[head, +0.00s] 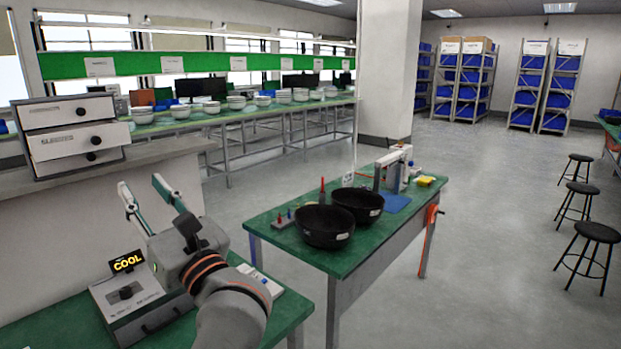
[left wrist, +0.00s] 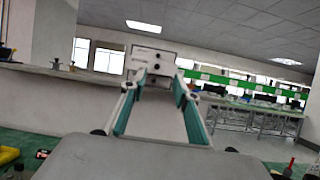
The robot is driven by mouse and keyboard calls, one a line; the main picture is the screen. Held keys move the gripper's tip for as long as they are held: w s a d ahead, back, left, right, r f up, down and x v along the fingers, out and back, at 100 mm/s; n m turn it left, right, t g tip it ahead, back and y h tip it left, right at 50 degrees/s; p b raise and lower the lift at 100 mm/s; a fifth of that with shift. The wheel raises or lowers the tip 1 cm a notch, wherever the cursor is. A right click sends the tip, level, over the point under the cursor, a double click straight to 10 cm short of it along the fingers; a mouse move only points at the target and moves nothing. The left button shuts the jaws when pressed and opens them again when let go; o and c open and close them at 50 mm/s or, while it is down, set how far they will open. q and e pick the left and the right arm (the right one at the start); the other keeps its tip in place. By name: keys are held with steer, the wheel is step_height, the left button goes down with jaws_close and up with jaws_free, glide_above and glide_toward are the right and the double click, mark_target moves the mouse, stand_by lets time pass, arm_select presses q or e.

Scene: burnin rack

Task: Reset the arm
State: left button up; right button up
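My left arm comes up from the bottom of the head view. Its left gripper (head: 140,183) has two green-padded fingers spread apart with nothing between them. It is raised above the near green bench and points toward the grey ledge. In the left wrist view the same gripper (left wrist: 158,80) shows its fingers apart and empty, with a white drawer unit (left wrist: 155,58) beyond the tips. My right arm and right gripper are not in view.
The drawer unit (head: 77,140) sits on the ledge. Two black bowls (head: 325,227) (head: 358,204) stand on the middle green table. Open floor lies to the right.

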arm_select(q)
steer(key=s+d+f+n+t+h, duration=0.2)
steer(key=d+f+n+t+h, duration=0.3)
steer(key=f+n+h, duration=0.8)
steer(key=s+d+f+n+t+h, duration=0.15)
steer(key=d+f+n+h, duration=0.65)
steer(key=f+n, duration=0.9)
steer(key=s+a+f+m+g, duration=0.2)
steer(key=s+f, duration=0.3)
steer(key=f, duration=0.4)
steer(key=s+a+f+m+g, duration=0.2)
steer(key=s+f+g, duration=0.3)
steer(key=f, duration=0.5)
steer(key=s+a+f+m+g, duration=0.2)
steer(key=s+f, duration=0.4)
steer(key=f, duration=0.4)
steer(key=shift+a+m+g+y, duration=0.2)
steer(key=shift+m+g+y, duration=0.2)
steer(key=shift+m+g, duration=0.45)
steer(key=shift+s+r+t, duration=0.1)
steer(key=shift+t, duration=0.2)
